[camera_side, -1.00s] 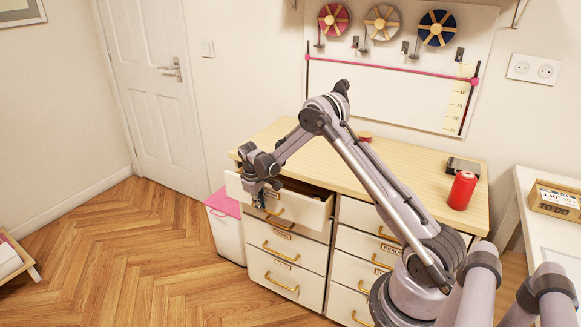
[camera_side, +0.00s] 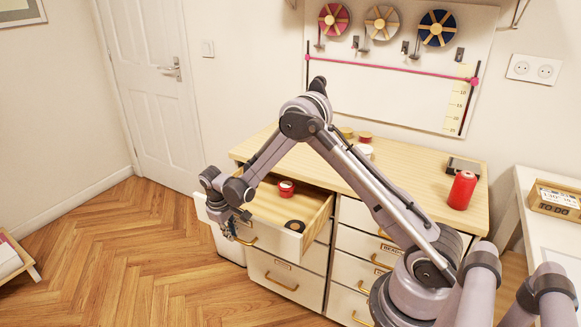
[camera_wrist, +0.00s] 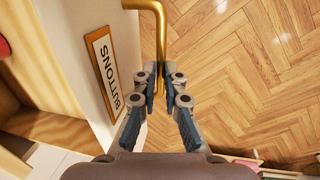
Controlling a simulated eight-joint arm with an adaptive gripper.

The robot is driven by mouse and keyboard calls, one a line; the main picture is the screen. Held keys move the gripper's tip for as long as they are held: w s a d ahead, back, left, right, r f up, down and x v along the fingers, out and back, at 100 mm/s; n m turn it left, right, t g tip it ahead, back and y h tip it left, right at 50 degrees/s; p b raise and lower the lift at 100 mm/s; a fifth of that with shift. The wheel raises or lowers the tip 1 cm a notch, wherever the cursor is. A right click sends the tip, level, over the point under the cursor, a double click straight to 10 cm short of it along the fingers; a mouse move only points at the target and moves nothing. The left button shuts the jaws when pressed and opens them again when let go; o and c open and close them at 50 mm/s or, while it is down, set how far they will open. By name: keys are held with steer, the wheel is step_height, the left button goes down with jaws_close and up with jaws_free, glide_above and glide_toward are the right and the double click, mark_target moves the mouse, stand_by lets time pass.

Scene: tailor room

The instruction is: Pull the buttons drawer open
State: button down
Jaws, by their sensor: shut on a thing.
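The buttons drawer (camera_side: 285,214) is the top left drawer of the wooden-topped cabinet. It stands well out from the cabinet, with its inside showing. Its label (camera_wrist: 105,72) reads BUTTONS in the wrist view. My gripper (camera_side: 229,233) is at the drawer's front in the side view. In the wrist view my gripper (camera_wrist: 160,95) is shut on the brass handle (camera_wrist: 158,35), with the lower part of the handle between its fingers. Part of the handle (camera_side: 247,241) also shows in the side view. My arm hides part of the drawer.
A red-and-white roll (camera_side: 287,188) and a dark ring (camera_side: 295,226) lie in the drawer. Closed drawers (camera_side: 283,276) are below it. A white bin (camera_side: 227,245) stands at the left. A red spool (camera_side: 462,190) stands on the cabinet top (camera_side: 425,178). Floor (camera_side: 120,260) in front is clear.

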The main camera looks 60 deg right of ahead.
steer(key=shift+w, duration=0.1)
steer(key=c, duration=1.4)
jaws_free()
steer(key=r, duration=0.4)
steer(key=a+r, duration=0.1)
steer(key=r, duration=0.3)
steer(key=a+r, duration=0.1)
steer(key=r, duration=0.2)
steer(key=shift+a+r, duration=0.1)
steer(key=shift+r, duration=0.3)
steer(key=s+a+r+t+y, duration=0.1)
steer(key=s+a+r+t, duration=0.2)
steer(key=s+r, duration=0.8)
steer(key=shift+s+a+r+t+y, duration=0.2)
steer(key=shift+s+a+t, duration=0.45)
steer(key=shift+s, duration=1.35)
steer(key=shift+s+a+r+t+y, duration=0.2)
steer(key=shift+s+a+t, duration=0.4)
steer(key=shift+s, duration=1.35)
steer(key=shift+s+a+r+t+y, duration=0.3)
steer(key=shift+s+t, duration=0.55)
steer(key=shift+s, duration=1.15)
